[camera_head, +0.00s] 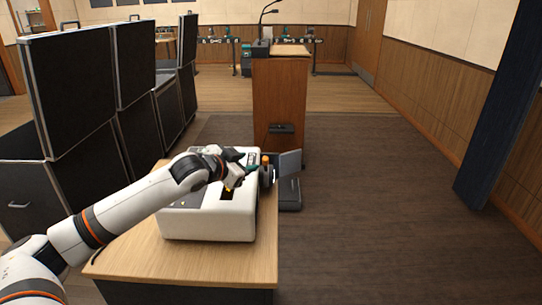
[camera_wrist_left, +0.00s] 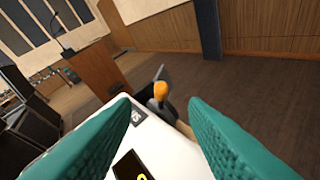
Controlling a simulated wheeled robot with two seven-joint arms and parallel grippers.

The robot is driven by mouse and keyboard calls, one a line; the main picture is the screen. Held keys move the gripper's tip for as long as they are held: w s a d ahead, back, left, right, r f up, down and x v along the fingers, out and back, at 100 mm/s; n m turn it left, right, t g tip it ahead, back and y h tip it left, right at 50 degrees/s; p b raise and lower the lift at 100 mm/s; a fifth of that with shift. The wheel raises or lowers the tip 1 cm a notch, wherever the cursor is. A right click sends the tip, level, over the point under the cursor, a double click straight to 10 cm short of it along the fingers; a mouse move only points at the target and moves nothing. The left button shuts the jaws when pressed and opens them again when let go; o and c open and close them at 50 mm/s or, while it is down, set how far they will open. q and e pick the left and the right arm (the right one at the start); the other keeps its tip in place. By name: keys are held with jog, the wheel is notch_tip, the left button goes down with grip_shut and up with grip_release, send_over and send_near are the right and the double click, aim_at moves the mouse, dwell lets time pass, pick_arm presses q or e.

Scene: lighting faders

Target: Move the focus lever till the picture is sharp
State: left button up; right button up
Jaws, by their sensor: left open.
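The white machine (camera_head: 207,226) sits on a wooden table. A lever with an orange knob (camera_head: 265,160) stands at its far right side; in the left wrist view the orange knob (camera_wrist_left: 160,90) shows upright on a dark base. My left gripper (camera_head: 246,164) is above the machine, just left of the lever. Its teal fingers (camera_wrist_left: 158,108) are open and empty, and the knob shows beyond and between their tips, apart from them. A small black display (camera_wrist_left: 130,167) with a yellow mark is on the machine's top, partly cut off. I cannot tell whether any picture is sharp.
A dark device with a tilted grey panel (camera_head: 288,165) stands right beside the lever. A wooden lectern (camera_head: 280,105) with a microphone is behind. Black cases (camera_head: 75,90) line the left. The table's front (camera_head: 200,265) is bare, and floor is free at right.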

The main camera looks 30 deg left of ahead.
aim_at(265, 159)
pick_arm(q)
jog(key=x, duration=0.4)
jog(key=shift+w+d+r+p, duration=0.1)
jog(key=shift+w+r+p, duration=0.05)
jog(key=shift+p, duration=0.15)
jog(key=x, duration=0.5)
jog(key=shift+w, duration=0.2)
jog(key=shift+w+f, duration=0.45)
pick_arm(e)
jog(key=shift+s+r, duration=0.45)
jog(key=shift+s, duration=0.15)
jog(key=shift+s, duration=0.1)
pick_arm(q)
grip_shut()
pick_arm(e)
jog(key=shift+s+d, duration=0.1)
jog(key=shift+s, duration=0.1)
